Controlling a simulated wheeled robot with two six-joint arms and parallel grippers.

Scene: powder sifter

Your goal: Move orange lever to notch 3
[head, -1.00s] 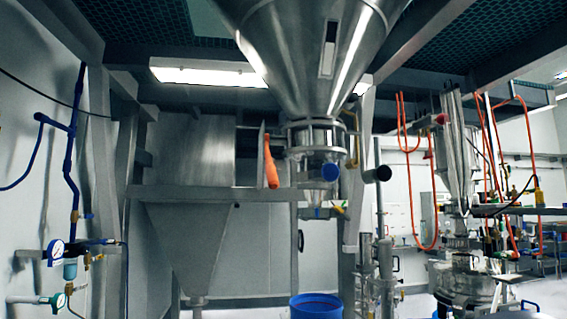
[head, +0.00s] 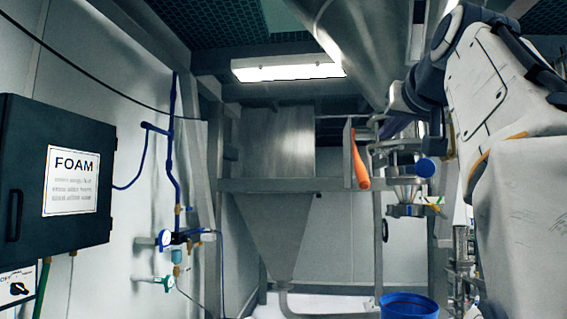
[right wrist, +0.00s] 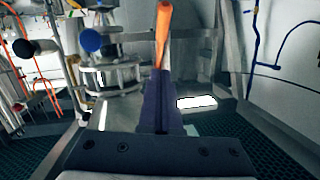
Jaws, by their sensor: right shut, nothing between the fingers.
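The orange lever (head: 360,160) hangs, slightly tilted, beside an upright metal plate (head: 348,152) at the centre right of the head view. It also shows in the right wrist view (right wrist: 163,32), at the top middle, beyond my fingertips. My right gripper (head: 388,128) reaches in from the right, just right of the lever. In the right wrist view its dark fingers (right wrist: 161,80) are together with nothing between them. They line up with the lever; whether they touch it I cannot tell. Notch marks are not readable. My left gripper is not in view.
A blue-capped pipe end (head: 425,167) and the steel sifter outlet (head: 405,195) are close right of the lever. A horizontal frame beam (head: 280,185) runs to its left. A blue bucket (head: 408,305) stands below. A FOAM box (head: 55,175) is at far left.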

